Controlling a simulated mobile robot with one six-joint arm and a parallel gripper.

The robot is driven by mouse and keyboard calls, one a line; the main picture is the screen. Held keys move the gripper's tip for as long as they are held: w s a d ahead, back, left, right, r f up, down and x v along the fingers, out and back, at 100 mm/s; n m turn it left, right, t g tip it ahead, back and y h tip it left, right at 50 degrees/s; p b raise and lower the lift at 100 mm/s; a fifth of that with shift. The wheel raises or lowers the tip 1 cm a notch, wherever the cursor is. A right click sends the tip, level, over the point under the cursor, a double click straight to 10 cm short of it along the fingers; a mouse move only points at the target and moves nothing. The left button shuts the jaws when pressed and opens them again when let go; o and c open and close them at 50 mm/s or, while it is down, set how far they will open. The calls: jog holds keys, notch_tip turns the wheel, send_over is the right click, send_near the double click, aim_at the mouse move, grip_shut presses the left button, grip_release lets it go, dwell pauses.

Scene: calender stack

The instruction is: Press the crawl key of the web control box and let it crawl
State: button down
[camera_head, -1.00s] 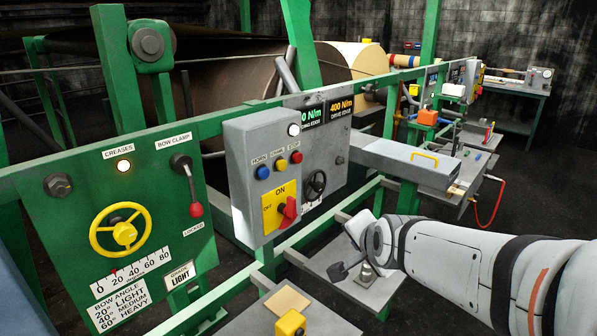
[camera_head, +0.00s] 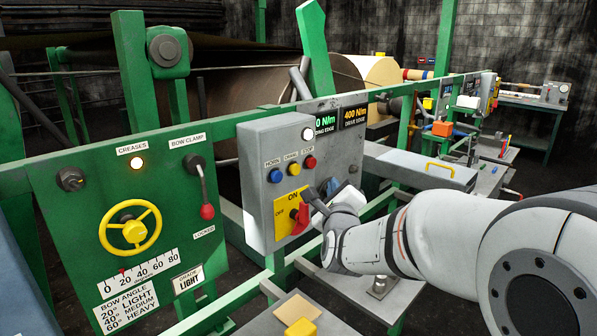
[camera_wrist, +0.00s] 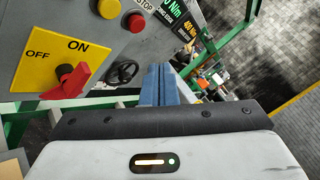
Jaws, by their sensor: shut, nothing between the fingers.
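The grey web control box (camera_head: 258,200) stands on the green frame. It has a blue horn key (camera_head: 275,175), a yellow crawl key (camera_head: 294,169) and a red stop key (camera_head: 310,162) in a row. The yellow crawl key also shows at the top of the wrist view (camera_wrist: 109,8). Below is a red rotary switch (camera_head: 301,217) on a yellow ON/OFF plate. My gripper (camera_head: 316,200) is shut and empty, in front of the box's lower right part, below and right of the crawl key. In the wrist view its blue-grey fingers (camera_wrist: 158,84) lie together, apart from the keys.
A white lamp (camera_head: 308,134) glows above the keys. A green panel with a yellow handwheel (camera_head: 130,231) and a red-knobbed lever (camera_head: 207,211) is at left. A black dial (camera_wrist: 123,72) sits right of the switch. A grey case with a yellow handle (camera_head: 440,168) stands behind my arm.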

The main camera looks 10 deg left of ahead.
aim_at(300, 168)
jog(key=w+a+p, duration=0.3)
jog(key=w+a, duration=0.2)
jog(key=a, duration=0.2)
jog(key=shift+w, duration=0.2)
dwell(0.6)
jog(key=shift+w+a+f+b, duration=0.1)
jog(key=shift+w+a+b, duration=0.05)
jog(key=shift+b, duration=0.3)
dwell(1.2)
jog(key=shift+w+a+b, duration=0.45)
jog(key=shift+a, duration=0.1)
dwell(0.9)
dwell(0.3)
jog(key=shift+s+d+b, duration=0.6)
jog(key=shift+d+b, duration=0.15)
jog(key=shift+b, duration=0.35)
